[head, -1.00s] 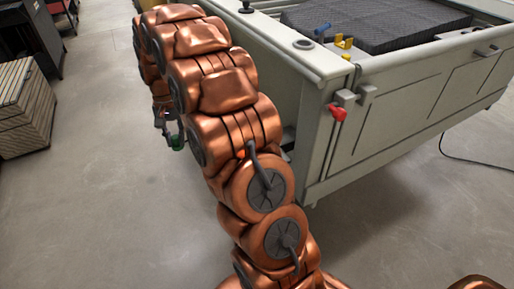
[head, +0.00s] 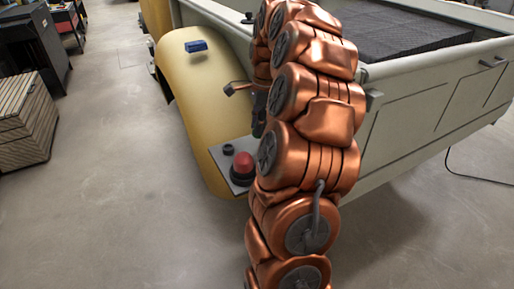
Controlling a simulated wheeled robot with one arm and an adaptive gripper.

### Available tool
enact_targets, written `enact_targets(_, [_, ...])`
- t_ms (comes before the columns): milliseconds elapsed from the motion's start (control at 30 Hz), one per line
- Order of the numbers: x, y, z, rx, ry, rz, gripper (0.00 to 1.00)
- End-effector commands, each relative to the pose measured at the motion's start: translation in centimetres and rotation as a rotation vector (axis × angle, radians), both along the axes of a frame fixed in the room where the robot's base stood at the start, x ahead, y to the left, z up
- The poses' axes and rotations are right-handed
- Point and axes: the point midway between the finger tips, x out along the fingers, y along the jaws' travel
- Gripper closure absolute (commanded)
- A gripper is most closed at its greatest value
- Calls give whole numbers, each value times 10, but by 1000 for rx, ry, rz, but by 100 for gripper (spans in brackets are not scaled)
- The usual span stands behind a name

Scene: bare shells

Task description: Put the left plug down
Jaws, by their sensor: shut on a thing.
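A small orange-brown end at the gripper's left could be a finger or the held thing; I cannot tell. I cannot make out whether anything touches a surface below.
A yellow fender (head: 190,85) bears a blue piece (head: 196,46). A grey plate (head: 229,182) carries a red dome (head: 243,165) and a black knob (head: 228,149). The pale vehicle bed (head: 440,100) stands at right. A striped crate (head: 25,120) stands at left, with clear floor between.

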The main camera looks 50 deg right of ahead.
Motion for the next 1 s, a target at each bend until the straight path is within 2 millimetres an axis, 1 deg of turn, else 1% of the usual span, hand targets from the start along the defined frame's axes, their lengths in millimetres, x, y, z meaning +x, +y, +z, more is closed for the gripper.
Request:
enact_targets(33, [-1,1,-8,2,2,0,99])
enact_targets(133, [0,1,-24,2,1,1,99])
enact_targets(200, [0,1,-32,0,1,1,99])
enact_targets(367, [0,0,-43,-1,-1,2,99])
enact_targets(600, [0,1,-73,1,-1,3,99])
enact_targets(700, [0,1,-77,0,-2,3,99])
enact_targets(867, [1,0,-77,-1,-2,3,99])
enact_targets(1000, [1,0,-80,-1,-2,3,99])
